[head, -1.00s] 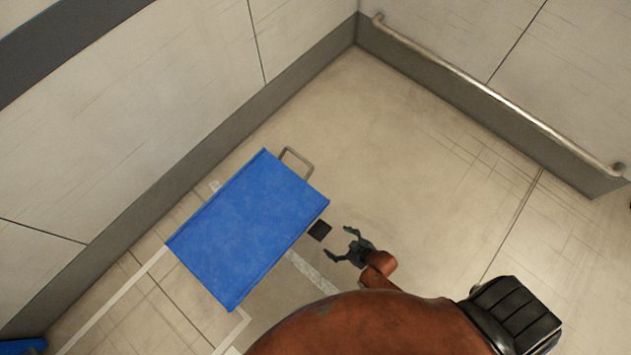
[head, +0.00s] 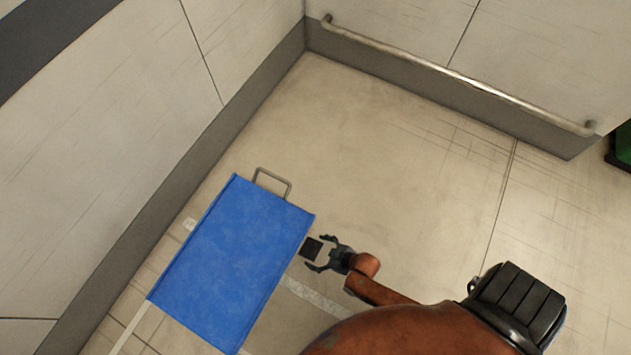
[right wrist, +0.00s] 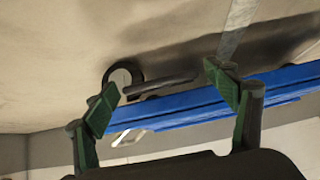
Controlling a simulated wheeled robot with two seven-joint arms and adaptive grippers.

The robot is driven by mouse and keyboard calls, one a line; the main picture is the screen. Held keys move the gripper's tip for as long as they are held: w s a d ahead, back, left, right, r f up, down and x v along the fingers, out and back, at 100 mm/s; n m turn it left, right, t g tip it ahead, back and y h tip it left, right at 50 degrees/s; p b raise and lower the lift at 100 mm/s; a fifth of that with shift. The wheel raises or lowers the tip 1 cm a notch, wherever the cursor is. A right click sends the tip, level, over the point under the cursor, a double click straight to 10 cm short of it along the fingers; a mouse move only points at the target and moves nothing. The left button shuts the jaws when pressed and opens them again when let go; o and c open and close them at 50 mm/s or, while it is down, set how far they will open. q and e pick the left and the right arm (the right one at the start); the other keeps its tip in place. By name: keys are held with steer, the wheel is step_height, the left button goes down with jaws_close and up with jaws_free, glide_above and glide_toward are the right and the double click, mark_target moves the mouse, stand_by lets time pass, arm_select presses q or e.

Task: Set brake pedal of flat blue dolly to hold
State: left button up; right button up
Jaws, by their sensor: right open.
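The flat blue dolly (head: 235,260) lies low on the floor in the head view, with a metal loop handle (head: 273,182) at its far end. Its brake pedal (head: 312,248) is a small dark plate beside the right long edge. My right gripper (head: 318,252) is open and empty, its fingertips at the pedal's right side; I cannot tell if they touch it. In the right wrist view, the dolly's blue edge (right wrist: 185,112), a wheel (right wrist: 122,77) and the dark pedal bar (right wrist: 165,83) show between and beyond the open fingers. My left gripper is out of view.
Walls with a dark base band (head: 240,95) stand behind and left of the dolly. A metal rail (head: 455,75) runs along the back wall. A green object (head: 622,145) is at the right edge. The floor (head: 400,160) behind and right of the gripper is clear.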

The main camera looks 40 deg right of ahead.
steer(key=c, duration=1.7)
steer(key=shift+s+f, duration=0.1)
steer(key=shift+f, duration=0.15)
steer(key=f+t+b, duration=0.1)
steer(key=t+b, duration=0.1)
steer(key=b, duration=0.1)
steer(key=shift+s+d+f+y+b, duration=0.1)
steer(key=shift+s+f+y+b, duration=0.1)
steer(key=shift+f+y+b, duration=0.15)
steer(key=shift+f+t+y, duration=0.15)
steer(key=shift+t+y, duration=0.1)
steer(key=shift+t, duration=0.15)
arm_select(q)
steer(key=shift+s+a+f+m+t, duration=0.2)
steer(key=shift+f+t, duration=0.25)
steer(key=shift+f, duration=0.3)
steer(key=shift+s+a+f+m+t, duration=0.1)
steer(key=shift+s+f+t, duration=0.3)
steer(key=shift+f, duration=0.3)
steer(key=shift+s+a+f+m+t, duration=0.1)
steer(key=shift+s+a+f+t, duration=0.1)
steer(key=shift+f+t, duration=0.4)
arm_select(e)
steer(key=shift+w+f+t+y, duration=0.1)
steer(key=shift+f+t+y, duration=0.35)
steer(key=shift+t, duration=0.85)
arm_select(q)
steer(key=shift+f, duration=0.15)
